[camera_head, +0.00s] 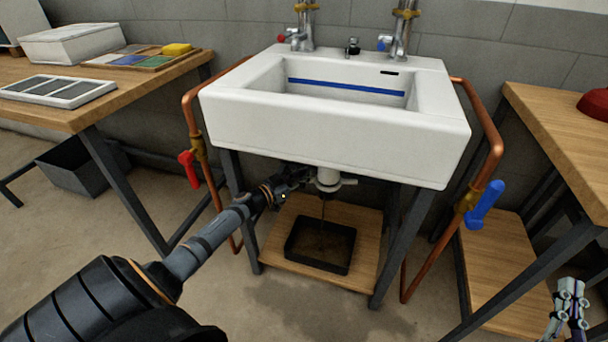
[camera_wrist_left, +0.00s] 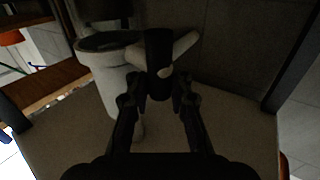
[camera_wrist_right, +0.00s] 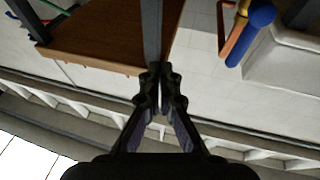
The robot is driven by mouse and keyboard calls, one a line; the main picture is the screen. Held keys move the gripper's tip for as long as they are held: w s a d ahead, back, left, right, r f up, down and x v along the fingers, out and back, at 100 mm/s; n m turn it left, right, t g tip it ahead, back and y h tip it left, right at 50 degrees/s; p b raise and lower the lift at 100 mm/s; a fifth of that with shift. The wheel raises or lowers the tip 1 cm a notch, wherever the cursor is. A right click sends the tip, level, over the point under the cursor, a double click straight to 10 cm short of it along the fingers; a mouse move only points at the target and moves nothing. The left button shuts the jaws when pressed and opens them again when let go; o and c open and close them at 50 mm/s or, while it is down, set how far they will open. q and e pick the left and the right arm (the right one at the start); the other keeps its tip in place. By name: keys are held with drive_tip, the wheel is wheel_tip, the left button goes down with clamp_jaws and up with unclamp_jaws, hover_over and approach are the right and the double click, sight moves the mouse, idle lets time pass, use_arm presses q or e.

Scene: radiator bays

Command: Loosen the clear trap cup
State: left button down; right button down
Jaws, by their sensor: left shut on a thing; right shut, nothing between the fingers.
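The trap cup (camera_head: 328,176) hangs under the white sink (camera_head: 330,125) and looks pale, with a wing sticking out to the right. My left gripper (camera_head: 293,178) reaches it from the left. In the left wrist view the pale cup body (camera_wrist_left: 103,80) stands beyond the fingers. My left gripper (camera_wrist_left: 158,88) is shut around a dark upright piece with pale wings beside it; the exact contact is too dark to tell. My right gripper (camera_head: 570,290) is shut and empty at the lower right, away from the sink; it also shows in the right wrist view (camera_wrist_right: 160,85).
A thin dark stream runs from the trap into a black tray (camera_head: 320,245) on the wooden shelf (camera_head: 283,222). Steel legs and copper pipes flank the space, with a red valve handle (camera_head: 189,168) left and a blue one (camera_head: 486,203) right. Benches stand both sides.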

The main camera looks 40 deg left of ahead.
use_arm(q)
drive_tip(key=shift+a+f, duration=0.2)
drive_tip(key=shift+a, duration=0.15)
use_arm(e)
drive_tip(key=shift+w+f+g, duration=0.1)
drive_tip(key=shift+f+g, duration=0.4)
drive_tip(key=shift+f, duration=0.5)
use_arm(q)
drive_tip(key=c, duration=1.7)
unclamp_jaws()
drive_tip(key=o, duration=0.5)
drive_tip(key=shift+s+a, duration=0.1)
drive_tip(key=shift+a, duration=0.1)
drive_tip(key=shift+d, duration=0.1)
use_arm(e)
drive_tip(key=shift+a+r, duration=0.1)
drive_tip(key=shift+a, duration=0.05)
use_arm(q)
drive_tip(key=shift+s, duration=0.15)
drive_tip(key=v, duration=1.1)
drive_tip(key=shift+s+r, duration=0.25)
drive_tip(key=shift+s, duration=0.05)
